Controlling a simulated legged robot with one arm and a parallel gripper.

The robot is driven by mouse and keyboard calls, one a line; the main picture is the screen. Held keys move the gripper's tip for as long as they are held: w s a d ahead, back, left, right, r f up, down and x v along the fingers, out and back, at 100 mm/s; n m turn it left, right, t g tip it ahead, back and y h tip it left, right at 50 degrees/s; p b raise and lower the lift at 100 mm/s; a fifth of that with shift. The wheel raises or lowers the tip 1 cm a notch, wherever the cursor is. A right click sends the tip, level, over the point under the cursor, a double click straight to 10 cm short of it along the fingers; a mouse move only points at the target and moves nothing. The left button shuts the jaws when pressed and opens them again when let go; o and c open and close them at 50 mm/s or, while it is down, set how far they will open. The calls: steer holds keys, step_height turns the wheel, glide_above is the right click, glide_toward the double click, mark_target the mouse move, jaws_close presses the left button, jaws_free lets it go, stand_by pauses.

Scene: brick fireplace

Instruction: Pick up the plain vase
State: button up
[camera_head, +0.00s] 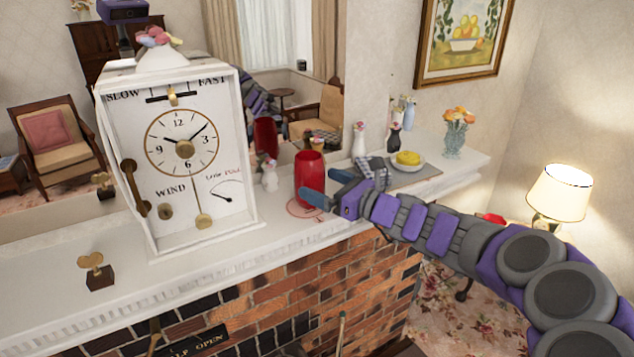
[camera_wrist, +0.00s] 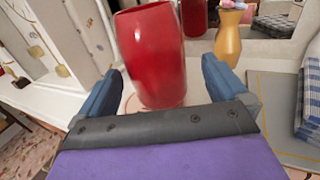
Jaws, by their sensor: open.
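The plain vase is most likely the glossy red vase (camera_head: 310,176), which stands upright on the white mantel to the right of the clock. My gripper (camera_head: 330,188) reaches in from the right at the vase's height. Its blue fingers are open, and in the wrist view my gripper (camera_wrist: 162,75) has one finger on each side of the vase's lower body. I see gaps beside the vase; contact is not visible.
A large white clock (camera_head: 183,160) stands close on the left. A yellow vase (camera_wrist: 229,38) stands right of the red vase in the wrist view. A yellow item on a plate (camera_head: 408,159) and a flower vase (camera_head: 456,130) stand farther right. The mantel's front edge (camera_head: 270,245) is near.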

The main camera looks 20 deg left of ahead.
mark_target(303, 180)
steer(key=x, duration=0.2)
steer(key=b+x, duration=0.1)
steer(key=x, duration=0.3)
steer(key=shift+s+a+f, duration=0.2)
steer(key=shift+s+f, duration=0.05)
steer(key=shift+s, duration=0.1)
steer(key=shift+d+r, duration=0.1)
steer(key=shift+d, duration=0.3)
steer(key=shift+c, duration=1)
steer(key=shift+a, duration=0.25)
steer(key=c, duration=1)
